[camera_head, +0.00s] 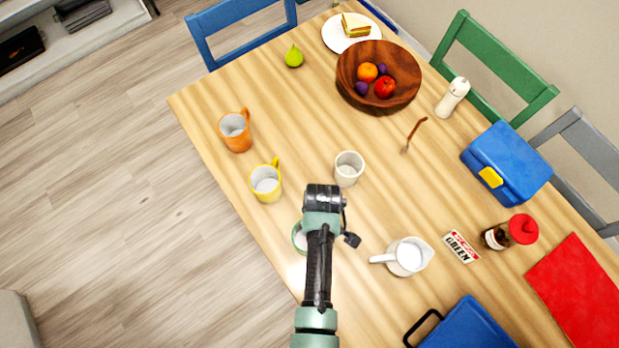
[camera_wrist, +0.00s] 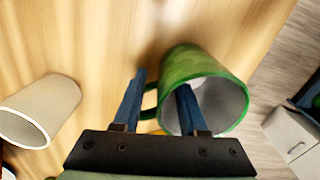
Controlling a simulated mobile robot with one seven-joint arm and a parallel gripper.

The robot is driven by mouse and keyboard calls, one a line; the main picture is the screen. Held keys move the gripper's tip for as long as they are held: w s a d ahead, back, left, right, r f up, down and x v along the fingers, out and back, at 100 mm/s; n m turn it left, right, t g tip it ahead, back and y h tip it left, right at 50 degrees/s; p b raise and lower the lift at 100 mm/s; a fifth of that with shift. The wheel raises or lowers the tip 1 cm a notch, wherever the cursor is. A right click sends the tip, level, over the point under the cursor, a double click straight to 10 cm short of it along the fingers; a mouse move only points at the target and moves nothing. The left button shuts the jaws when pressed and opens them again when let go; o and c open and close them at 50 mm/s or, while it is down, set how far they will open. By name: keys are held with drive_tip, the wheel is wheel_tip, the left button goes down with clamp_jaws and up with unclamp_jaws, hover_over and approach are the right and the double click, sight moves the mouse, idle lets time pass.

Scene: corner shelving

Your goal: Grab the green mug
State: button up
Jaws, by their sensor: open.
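The green mug (camera_wrist: 190,66) is close in the wrist view, with its pale inside facing the camera. In the head view only a sliver of its rim (camera_head: 298,238) shows beside my arm, which hides the rest. My gripper (camera_wrist: 162,82) is open at the mug. Its right finger overlaps the mug's opening and the left finger is outside the wall, past the handle (camera_wrist: 150,98), which lies between them. I cannot tell whether either finger touches the mug.
A white mug (camera_head: 348,168) stands just behind my arm, with a yellow mug (camera_head: 266,184) and an orange mug (camera_head: 235,132) to the left. A white pitcher (camera_head: 407,257) stands to the right. The table's front-left edge is close to the green mug.

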drive_tip(key=shift+f, duration=0.45)
clamp_jaws()
idle(1.1)
